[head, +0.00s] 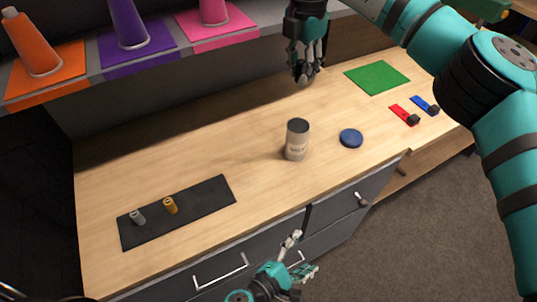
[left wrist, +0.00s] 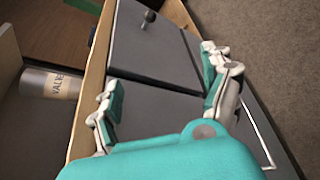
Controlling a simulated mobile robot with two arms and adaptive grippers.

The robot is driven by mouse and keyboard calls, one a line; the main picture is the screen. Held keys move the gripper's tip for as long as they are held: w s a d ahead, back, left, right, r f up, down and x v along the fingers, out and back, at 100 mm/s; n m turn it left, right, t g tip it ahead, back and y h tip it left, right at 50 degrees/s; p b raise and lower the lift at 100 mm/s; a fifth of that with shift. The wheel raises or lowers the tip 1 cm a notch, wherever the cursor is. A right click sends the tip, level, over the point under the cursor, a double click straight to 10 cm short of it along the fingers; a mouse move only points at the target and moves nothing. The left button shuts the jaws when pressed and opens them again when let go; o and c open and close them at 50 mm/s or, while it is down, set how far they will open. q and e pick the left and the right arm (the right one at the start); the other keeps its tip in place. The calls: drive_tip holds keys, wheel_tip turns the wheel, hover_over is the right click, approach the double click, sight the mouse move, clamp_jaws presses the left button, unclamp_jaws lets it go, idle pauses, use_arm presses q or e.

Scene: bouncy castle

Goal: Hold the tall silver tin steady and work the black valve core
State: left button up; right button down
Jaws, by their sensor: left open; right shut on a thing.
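The tall silver tin (head: 297,142) stands upright on the wooden counter, with a dark top and a pale label. It also shows in the left wrist view (left wrist: 48,84), at the left edge, its label partly readable. My left gripper (head: 299,255) is open and empty in front of the drawers, apart from the tin; its two fingers also show in the left wrist view (left wrist: 158,70). My right gripper (head: 304,76) is above the counter behind the tin, shut on a small dark thing mostly hidden by its fingers. I cannot tell whether this is the black valve core.
A dark mat (head: 205,203) holds a silver cylinder (head: 138,217) and a gold cylinder (head: 170,205). A blue disc (head: 351,138) lies right of the tin. A green mat (head: 377,77), red piece (head: 403,113) and blue piece (head: 422,103) lie farther right. Cones stand on the shelf behind.

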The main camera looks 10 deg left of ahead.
use_arm(q)
drive_tip(key=w+a+r+n+t, duration=0.1)
drive_tip(key=w+a+r+t, duration=0.1)
drive_tip(key=w+r, duration=0.6)
drive_tip(key=n+t+h, duration=0.1)
drive_tip(key=n+t, duration=0.1)
drive_tip(key=n, duration=0.6)
approach(291, 135)
use_arm(e)
drive_tip(key=shift+a, duration=0.1)
use_arm(q)
drive_tip(key=w, duration=0.1)
drive_tip(key=shift+n, duration=0.4)
drive_tip(key=x, duration=1.2)
drive_tip(key=shift+s+d, duration=0.1)
drive_tip(key=shift+d, duration=0.2)
drive_tip(key=shift+c, duration=0.3)
